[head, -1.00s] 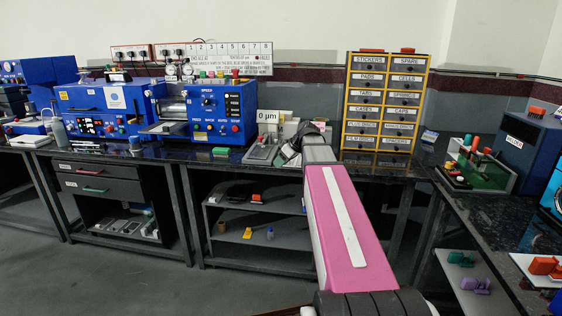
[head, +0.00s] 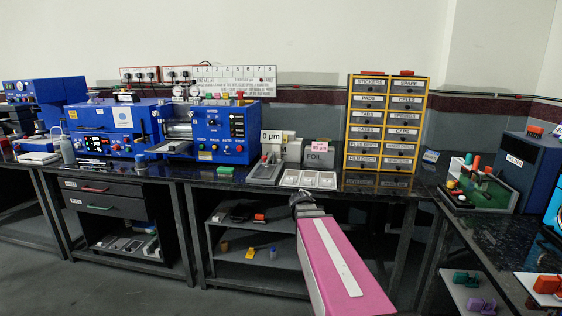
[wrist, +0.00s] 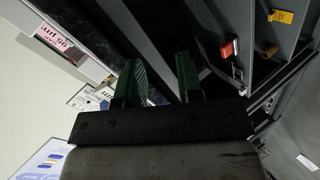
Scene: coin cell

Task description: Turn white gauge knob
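A white readout sign marked "µm" (head: 271,137) stands on the bench in the head view, behind a grey gauge device (head: 265,170). A second readout with a pink label (head: 321,146) stands to its right; a pink µm label (wrist: 55,42) also shows in the wrist view at upper left. I cannot make out a white knob on either. My gripper (wrist: 160,72) is open, its two green fingers apart with nothing visible between them.
A white tray (head: 308,179) lies near the bench edge, with a FOIL box (head: 319,156) behind it. A yellow drawer cabinet (head: 386,122) stands to the right and a blue machine (head: 222,132) to the left. Shelves (head: 262,251) with small parts lie under the bench.

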